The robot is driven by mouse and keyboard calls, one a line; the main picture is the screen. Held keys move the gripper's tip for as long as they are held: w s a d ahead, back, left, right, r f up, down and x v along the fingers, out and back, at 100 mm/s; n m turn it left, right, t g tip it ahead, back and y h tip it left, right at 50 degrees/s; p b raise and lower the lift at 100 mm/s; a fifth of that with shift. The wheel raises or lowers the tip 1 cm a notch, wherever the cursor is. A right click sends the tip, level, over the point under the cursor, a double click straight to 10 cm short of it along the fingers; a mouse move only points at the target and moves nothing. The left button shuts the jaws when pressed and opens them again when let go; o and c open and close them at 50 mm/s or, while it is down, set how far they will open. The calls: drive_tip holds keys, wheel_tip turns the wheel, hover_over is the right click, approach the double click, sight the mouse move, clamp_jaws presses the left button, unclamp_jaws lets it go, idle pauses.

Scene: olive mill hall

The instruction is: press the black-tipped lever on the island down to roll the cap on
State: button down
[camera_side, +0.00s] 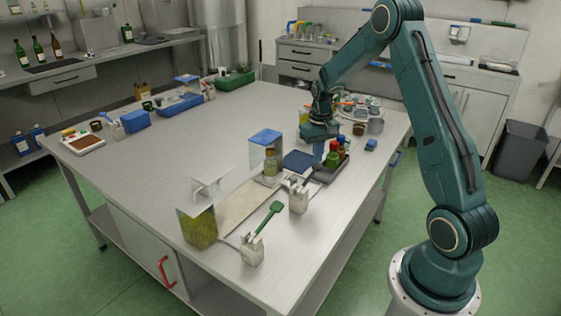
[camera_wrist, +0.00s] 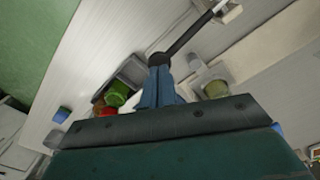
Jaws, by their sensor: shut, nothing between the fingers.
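In the wrist view the lever (camera_wrist: 188,36) is a dark rod running from a pale bracket at the top right to a round black tip (camera_wrist: 160,58). My gripper (camera_wrist: 161,71) is shut and empty, its blue fingers pointing at the black tip. The fingertips overlap the tip in this view; I cannot tell whether they touch it. In the side view my gripper (camera_side: 318,155) is low over the right part of the island (camera_side: 180,165), and I cannot make out the lever there.
The island's middle is clear.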

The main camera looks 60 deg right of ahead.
drive_tip(key=shift+r, duration=2.55)
